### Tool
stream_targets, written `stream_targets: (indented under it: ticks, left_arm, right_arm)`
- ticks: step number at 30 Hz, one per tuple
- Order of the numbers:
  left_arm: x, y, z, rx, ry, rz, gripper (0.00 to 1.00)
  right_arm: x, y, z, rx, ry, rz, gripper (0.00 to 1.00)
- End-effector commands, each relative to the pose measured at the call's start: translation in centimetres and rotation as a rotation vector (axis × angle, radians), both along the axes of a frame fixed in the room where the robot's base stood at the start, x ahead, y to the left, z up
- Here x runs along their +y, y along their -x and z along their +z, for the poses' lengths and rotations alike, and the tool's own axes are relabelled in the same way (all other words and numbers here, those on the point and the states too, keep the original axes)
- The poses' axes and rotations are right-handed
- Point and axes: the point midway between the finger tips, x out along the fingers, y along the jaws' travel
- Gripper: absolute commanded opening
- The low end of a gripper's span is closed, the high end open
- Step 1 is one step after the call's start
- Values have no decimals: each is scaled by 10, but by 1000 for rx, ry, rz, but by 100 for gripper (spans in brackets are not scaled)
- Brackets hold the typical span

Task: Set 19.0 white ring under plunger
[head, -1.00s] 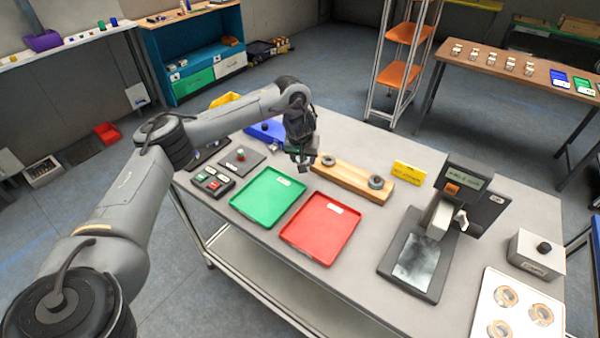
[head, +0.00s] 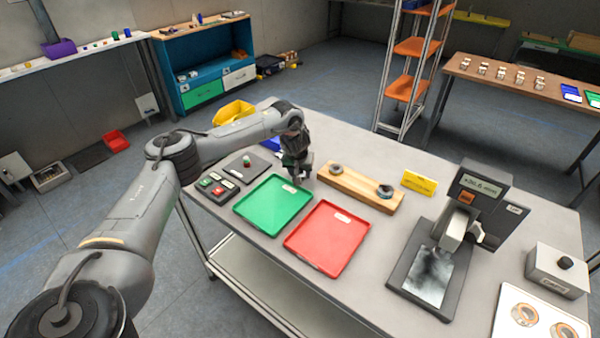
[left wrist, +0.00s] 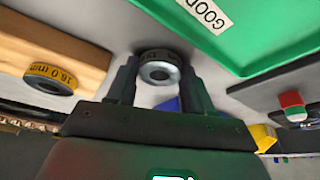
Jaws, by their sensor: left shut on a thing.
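My left gripper (left wrist: 158,88) is shut on a grey metal ring with a pale, whitish label band (left wrist: 160,60). The size print on this ring is too small to read. In the head view the left gripper (head: 298,180) is just left of the wooden block, by the green tray's back right corner, and the held ring is not clear there. Whether it touches the table cannot be told. The plunger (head: 456,230) is on the black gauge stand (head: 482,195) at the right, above a dark base with a pale plate (head: 431,275). My right gripper is not in view.
The wooden block (head: 358,186) carries two rings; one (left wrist: 52,78) has an orange 18.0 mm label. A green tray (head: 272,205) and red tray (head: 328,238) lie in front. A yellow sign (head: 419,183), a grey box (head: 556,270) and a white ring board (head: 505,318) stand rightward.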

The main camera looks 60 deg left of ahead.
Motion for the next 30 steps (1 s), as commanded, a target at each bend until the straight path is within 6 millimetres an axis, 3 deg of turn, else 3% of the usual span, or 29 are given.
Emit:
stream_targets:
  ticks: [10, 11, 15, 26, 30]
  left_arm:
    - [0, 0, -2, 0, 0, 1, 12]
    - [0, 0, -2, 1, 1, 0, 54]
    - [0, 0, -2, 1, 1, 0, 76]
    - [0, 0, 0, -2, 0, 1, 77]
    - [-3, 2, 11, -1, 2, -1, 77]
  right_arm:
    - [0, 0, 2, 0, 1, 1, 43]
    - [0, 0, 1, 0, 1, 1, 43]
    - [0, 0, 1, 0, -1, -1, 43]
    - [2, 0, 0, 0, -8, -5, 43]
    - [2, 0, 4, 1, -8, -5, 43]
